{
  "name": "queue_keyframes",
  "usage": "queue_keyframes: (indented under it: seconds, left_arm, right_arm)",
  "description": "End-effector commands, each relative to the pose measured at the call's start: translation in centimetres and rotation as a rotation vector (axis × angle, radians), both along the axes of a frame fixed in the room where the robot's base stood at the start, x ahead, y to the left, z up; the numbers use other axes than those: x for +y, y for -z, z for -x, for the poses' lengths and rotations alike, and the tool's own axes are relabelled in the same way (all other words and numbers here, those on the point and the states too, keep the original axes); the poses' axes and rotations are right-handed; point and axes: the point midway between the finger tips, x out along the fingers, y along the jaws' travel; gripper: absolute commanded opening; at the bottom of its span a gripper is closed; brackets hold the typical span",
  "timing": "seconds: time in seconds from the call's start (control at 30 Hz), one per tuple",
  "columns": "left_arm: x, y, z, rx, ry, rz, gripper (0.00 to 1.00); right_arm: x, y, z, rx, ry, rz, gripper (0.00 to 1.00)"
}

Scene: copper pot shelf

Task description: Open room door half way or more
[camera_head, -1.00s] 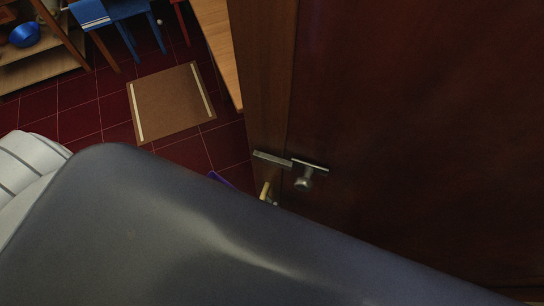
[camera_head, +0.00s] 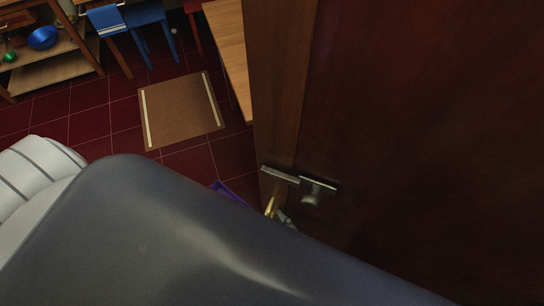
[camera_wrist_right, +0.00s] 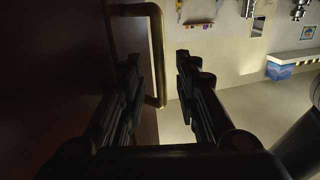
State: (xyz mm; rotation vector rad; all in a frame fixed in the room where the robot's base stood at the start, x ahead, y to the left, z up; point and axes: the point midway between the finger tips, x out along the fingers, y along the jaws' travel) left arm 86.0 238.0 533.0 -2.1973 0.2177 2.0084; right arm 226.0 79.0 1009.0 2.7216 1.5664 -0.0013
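The dark brown room door (camera_head: 430,120) fills the right of the head view, with a lighter wooden strip along its left side. A metal lever handle (camera_head: 315,187) sits on it. A brass bar handle (camera_head: 269,206) shows just below, mostly hidden by my dark arm. In the right wrist view the door (camera_wrist_right: 50,70) is at left and the brass handle (camera_wrist_right: 158,50) stands out from it. My right gripper (camera_wrist_right: 158,62) is open, with the bar showing between its fingers; contact cannot be told. Only a small part of it shows in the head view (camera_head: 285,218). My left gripper is not visible.
A brown mat (camera_head: 180,110) lies on the red tiled floor. A wooden table (camera_head: 232,55), a blue chair (camera_head: 150,22) and a shelf with a blue bowl (camera_head: 42,38) stand farther back. The wrist view shows a pale wall with a blue box (camera_wrist_right: 280,72).

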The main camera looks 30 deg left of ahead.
Motion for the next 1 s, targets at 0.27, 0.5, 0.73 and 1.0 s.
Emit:
queue_keyframes:
  seconds: [0.27,0.5,0.73,1.0]
  left_arm:
    - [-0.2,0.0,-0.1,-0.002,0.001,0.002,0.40]
    - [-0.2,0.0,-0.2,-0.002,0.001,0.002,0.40]
    - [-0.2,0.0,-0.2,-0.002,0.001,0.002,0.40]
    - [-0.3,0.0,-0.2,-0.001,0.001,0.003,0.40]
  right_arm:
    - [-5.2,0.1,3.1,0.005,-0.002,0.004,0.30]
    - [-8.4,0.1,4.9,0.003,-0.001,0.002,0.30]
    - [-9.2,0.0,5.4,0.001,-0.001,-0.001,0.30]
    - [-9.2,0.0,5.4,0.001,-0.001,-0.001,0.30]
